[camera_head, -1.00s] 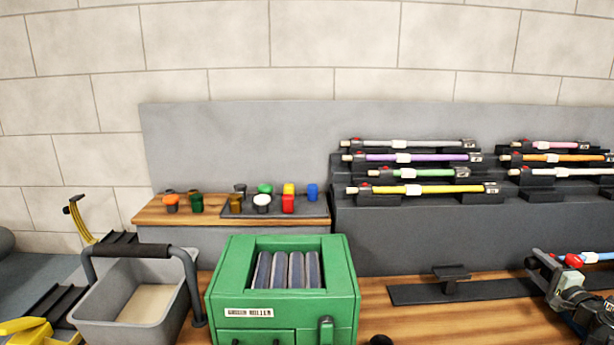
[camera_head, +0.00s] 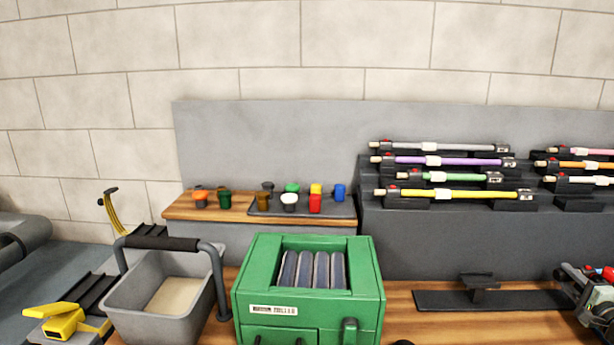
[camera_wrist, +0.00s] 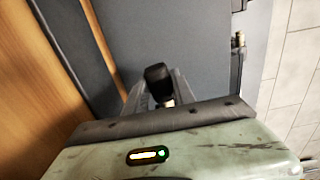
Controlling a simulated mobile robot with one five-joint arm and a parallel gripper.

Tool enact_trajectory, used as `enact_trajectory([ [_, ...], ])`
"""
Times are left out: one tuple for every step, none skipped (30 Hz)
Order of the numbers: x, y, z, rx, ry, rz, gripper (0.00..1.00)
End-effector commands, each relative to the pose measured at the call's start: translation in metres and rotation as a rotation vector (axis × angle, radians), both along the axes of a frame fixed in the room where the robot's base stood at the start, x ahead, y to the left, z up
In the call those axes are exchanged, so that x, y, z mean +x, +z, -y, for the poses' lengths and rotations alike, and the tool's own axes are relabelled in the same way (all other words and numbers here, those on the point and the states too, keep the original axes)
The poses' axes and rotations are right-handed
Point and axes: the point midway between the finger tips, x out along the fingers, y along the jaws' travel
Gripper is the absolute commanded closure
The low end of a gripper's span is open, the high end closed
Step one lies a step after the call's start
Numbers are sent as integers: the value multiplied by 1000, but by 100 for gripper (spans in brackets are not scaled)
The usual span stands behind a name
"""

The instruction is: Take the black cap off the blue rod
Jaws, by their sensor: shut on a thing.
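In the wrist view a black cap (camera_wrist: 158,75) sits between the grey fingers of my gripper (camera_wrist: 158,88), which is shut on it. A small pale and purplish bit shows just below the cap, too small to identify. In the head view my gripper (camera_head: 572,275) is at the lower right edge, partly cut off. A red part (camera_head: 607,273) is beside it at the frame edge. The blue rod lies mostly or wholly outside the head view, so I cannot tell whether the cap is still on it.
A flat black stand (camera_head: 490,299) lies left of my gripper on the wooden bench. A green box with rollers (camera_head: 310,270) and a grey bucket (camera_head: 165,290) stand further left. Coloured rods rest on a dark stepped rack (camera_head: 450,235) behind. Small coloured caps sit on a shelf (camera_head: 230,213).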

Motion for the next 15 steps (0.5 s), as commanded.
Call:
enact_trajectory([
  [0,0,-3,0,0,0,100],
  [0,0,-5,0,0,0,100],
  [0,0,-7,0,0,0,100],
  [0,0,-8,0,0,0,100],
  [0,0,-9,0,1,0,100],
  [0,0,-11,0,1,0,100],
  [0,0,-12,0,1,0,100],
  [0,0,-14,0,1,1,100],
  [0,0,-15,0,0,1,100],
  [0,0,-17,0,0,1,100],
  [0,0,-18,0,0,1,100],
  [0,0,-20,0,0,1,100],
  [1,0,-21,0,0,1,100],
  [1,0,-22,0,-1,1,100],
  [1,0,-24,0,-1,1,100],
])
